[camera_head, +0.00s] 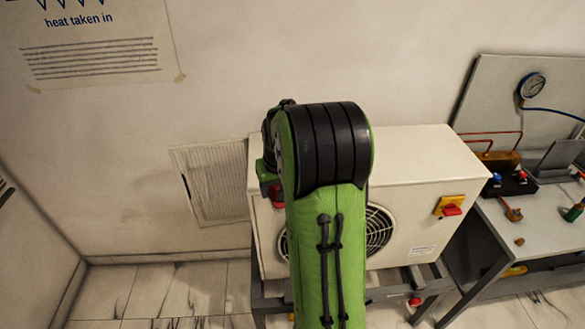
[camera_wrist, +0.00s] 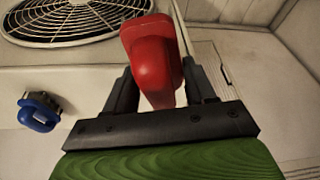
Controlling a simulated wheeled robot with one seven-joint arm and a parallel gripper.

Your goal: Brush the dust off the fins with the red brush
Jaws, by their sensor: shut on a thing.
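The red brush (camera_wrist: 150,48) is between the two fingers of my gripper (camera_wrist: 157,72) in the wrist view, and the gripper is shut on it. Its bristles cannot be made out. In the head view a small red patch (camera_head: 276,196) shows just left of my green arm, which hides most of the gripper. A pale panel with fine vertical lines, seemingly the fins (camera_head: 215,184), stands at the left end of the cream fan unit (camera_head: 415,165). Whether the brush touches the fins cannot be told.
A round fan grille (camera_wrist: 80,18) and a blue fitting (camera_wrist: 39,112) show in the wrist view. The unit carries a yellow-and-red switch (camera_head: 450,206). A workbench (camera_head: 545,235) with a gauge (camera_head: 532,87) and small parts stands right. The floor at left is clear.

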